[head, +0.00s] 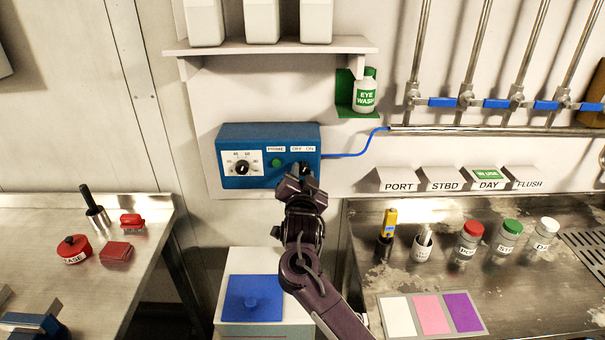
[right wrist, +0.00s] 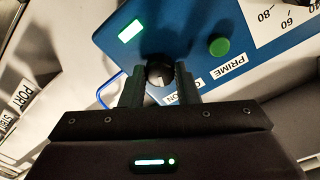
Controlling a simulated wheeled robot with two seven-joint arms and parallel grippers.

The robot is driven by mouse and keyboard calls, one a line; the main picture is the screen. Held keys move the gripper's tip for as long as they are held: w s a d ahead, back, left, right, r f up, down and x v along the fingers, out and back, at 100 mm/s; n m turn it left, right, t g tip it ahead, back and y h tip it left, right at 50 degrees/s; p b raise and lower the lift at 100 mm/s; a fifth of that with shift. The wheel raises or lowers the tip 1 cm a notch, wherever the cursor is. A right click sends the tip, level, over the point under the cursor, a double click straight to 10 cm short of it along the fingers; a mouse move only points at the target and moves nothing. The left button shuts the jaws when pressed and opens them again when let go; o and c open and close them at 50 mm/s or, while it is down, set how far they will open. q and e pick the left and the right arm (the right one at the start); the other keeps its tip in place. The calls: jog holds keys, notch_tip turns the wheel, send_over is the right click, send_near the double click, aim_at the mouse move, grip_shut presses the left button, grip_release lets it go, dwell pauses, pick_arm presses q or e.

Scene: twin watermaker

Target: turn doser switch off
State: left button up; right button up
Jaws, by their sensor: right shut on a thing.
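The blue doser box (head: 230,150) is mounted on the wall, with a dial, a green PRIME button (head: 277,163) and an OFF/ON label on its face. My right gripper (head: 304,174) is at the box's right side. In the right wrist view, the round black doser switch (right wrist: 159,72) sits between the two fingers of my right gripper (right wrist: 159,85), which are shut on it. The switch's pointer direction is hard to tell. A lit green-white display (right wrist: 131,31) shows on the box beside the switch.
A shelf (head: 270,46) with white bottles is above the box. An eye wash bottle (head: 365,95) hangs to its right. A steel bench with jars (head: 468,240) is at right; another with red items (head: 74,248) is at left. A blue-lidded container (head: 253,298) stands below.

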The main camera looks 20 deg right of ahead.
jog(key=n+p, duration=0.2)
jog(key=n, duration=0.3)
jog(key=shift+r+p, duration=0.1)
jog(key=shift+p, duration=0.3)
jog(key=n+p, duration=0.2)
jog(key=n, duration=0.3)
jog(key=shift+n+p, duration=0.4)
jog(key=o, duration=1)
